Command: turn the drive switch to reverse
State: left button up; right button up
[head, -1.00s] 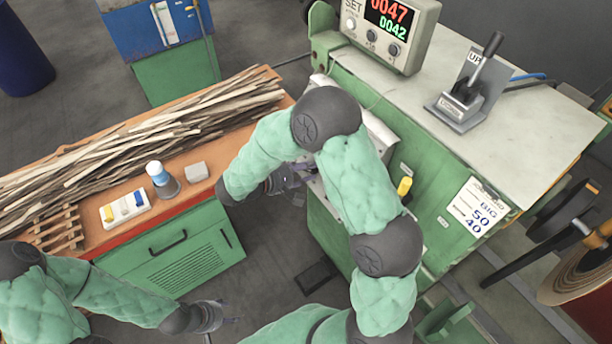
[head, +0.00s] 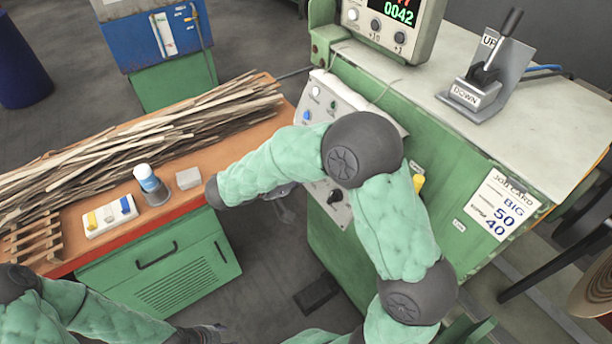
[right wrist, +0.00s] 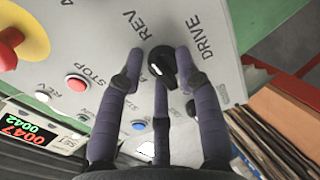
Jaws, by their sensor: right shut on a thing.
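The drive switch (right wrist: 163,64) is a black knob with a white mark on a grey panel, by the printed words DRIVE and REV in the right wrist view. The fingers of my right gripper (right wrist: 160,80) are closed around it. The white mark sits at the knob's left side, towards the lower left. In the head view my right gripper (head: 285,207) is mostly hidden by my right forearm, in front of the control panel (head: 350,108). My left gripper (head: 210,332) is at the bottom edge, small and partly cut off, its jaws unclear.
A red STOP button (right wrist: 76,83), a blue button (right wrist: 139,125) and a red-and-yellow emergency stop (right wrist: 12,45) are near the switch. A bench (head: 190,148) with wood strips stands left. A lever (head: 490,65) stands on the green machine at right.

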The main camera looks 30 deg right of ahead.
jog(key=shift+w+d+r, duration=0.1)
jog(key=shift+r, duration=0.25)
jog(key=o, duration=0.8)
jog(key=shift+f, duration=0.1)
jog(key=shift+f, duration=0.15)
jog(key=v, duration=1.2)
